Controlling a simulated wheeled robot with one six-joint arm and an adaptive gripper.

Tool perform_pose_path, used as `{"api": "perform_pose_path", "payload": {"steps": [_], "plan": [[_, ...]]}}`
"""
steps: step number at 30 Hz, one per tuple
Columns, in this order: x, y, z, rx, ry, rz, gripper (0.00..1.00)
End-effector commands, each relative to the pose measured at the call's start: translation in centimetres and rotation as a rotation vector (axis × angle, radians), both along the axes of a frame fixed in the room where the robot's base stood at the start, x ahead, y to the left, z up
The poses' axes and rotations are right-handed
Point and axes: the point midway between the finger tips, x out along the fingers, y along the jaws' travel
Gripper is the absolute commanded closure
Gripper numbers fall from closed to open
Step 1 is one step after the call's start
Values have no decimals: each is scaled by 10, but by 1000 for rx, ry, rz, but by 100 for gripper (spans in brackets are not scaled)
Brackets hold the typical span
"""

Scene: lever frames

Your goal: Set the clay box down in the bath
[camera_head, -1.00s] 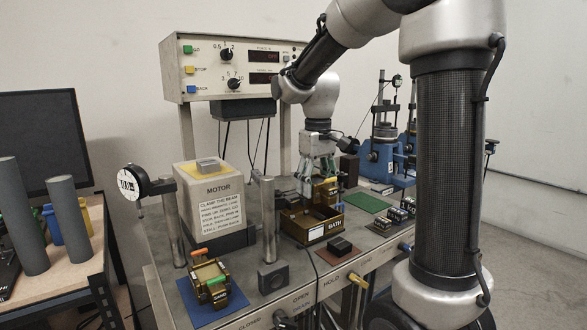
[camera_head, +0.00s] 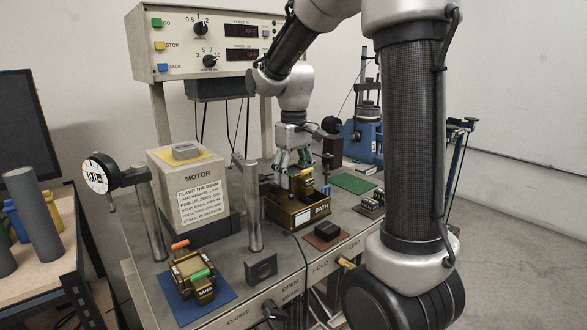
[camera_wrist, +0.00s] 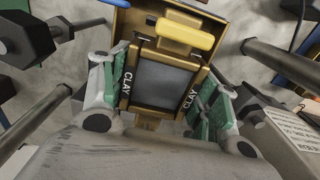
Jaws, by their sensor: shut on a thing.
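The clay box, brown-gold with CLAY labels and a yellow handle, shows in the wrist view (camera_wrist: 165,80) with its dark grey inside facing the camera. My gripper (camera_wrist: 158,98) is shut on it, with a green-padded finger at each side. In the head view, my gripper (camera_head: 294,168) and the clay box (camera_head: 305,183) are at the bath (camera_head: 290,212), an open brown tray with a BATH label. The box's lower part is hidden by the bath's front wall. I cannot tell whether it touches the bath's floor.
A similar box labelled SAND (camera_head: 193,277) stands on a blue mat (camera_head: 225,297) at the front left. A metal post (camera_head: 254,205) and the motor block (camera_head: 190,195) stand left of the bath. A dark block on a red-brown mat (camera_head: 322,243) lies in front.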

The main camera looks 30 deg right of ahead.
Motion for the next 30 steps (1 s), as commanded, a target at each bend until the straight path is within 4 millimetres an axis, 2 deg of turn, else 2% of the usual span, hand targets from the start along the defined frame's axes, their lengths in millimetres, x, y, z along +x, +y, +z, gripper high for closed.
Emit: {"api": "perform_pose_path", "payload": {"steps": [30], "plan": [[0, 0, -57, 0, -1, 0, 74]]}}
